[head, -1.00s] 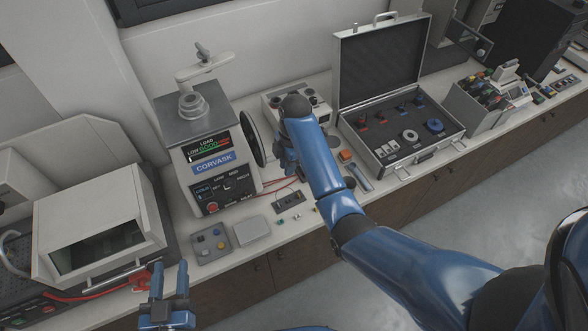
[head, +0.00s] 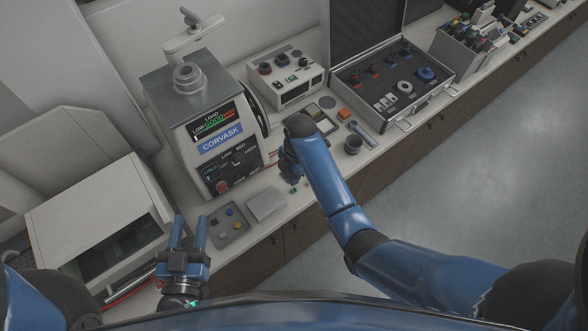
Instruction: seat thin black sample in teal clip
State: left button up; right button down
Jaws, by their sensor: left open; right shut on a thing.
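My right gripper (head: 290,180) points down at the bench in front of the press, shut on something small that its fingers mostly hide. A small teal-green bit (head: 293,189) shows at its fingertips; I cannot tell whether this is the teal clip or whether it is held. My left gripper (head: 189,232) is open and empty, its fingers pointing away from me, just left of a grey tray (head: 243,238). The tray holds several small pieces, among them yellow, blue and dark ones. I cannot make out the thin black sample for certain.
The Corvask press (head: 213,135) stands behind the grippers. A pale block (head: 266,203) lies right of the tray. A white device with knobs (head: 287,78), a dark cup (head: 353,144) and an open case (head: 385,117) are further right. A white cabinet (head: 95,215) is at left.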

jog(key=shift+w+d+f+b, duration=0.1)
jog(key=shift+d+f+b, duration=0.35)
jog(key=shift+d+b, duration=0.1)
jog(key=shift+d+f, duration=0.1)
jog(key=shift+f, duration=0.15)
jog(key=f+b, duration=0.2)
jog(key=b, duration=0.1)
jog(key=shift+a+f, duration=0.25)
jog(key=shift+a, duration=0.15)
jog(key=shift+d+f+b, duration=0.2)
jog(key=shift+f+b, duration=0.1)
jog(key=shift+f, duration=0.35)
pick_arm(q)
jog(key=f, duration=0.2)
jog(key=d+f, duration=0.1)
jog(key=f, duration=0.1)
jog(key=shift+f, duration=0.3)
jog(key=shift+a, duration=0.1)
pick_arm(e)
jog(key=shift+a, duration=0.1)
pick_arm(q)
jog(key=shift+r+p, duration=0.35)
pick_arm(e)
jog(key=shift+f, duration=0.1)
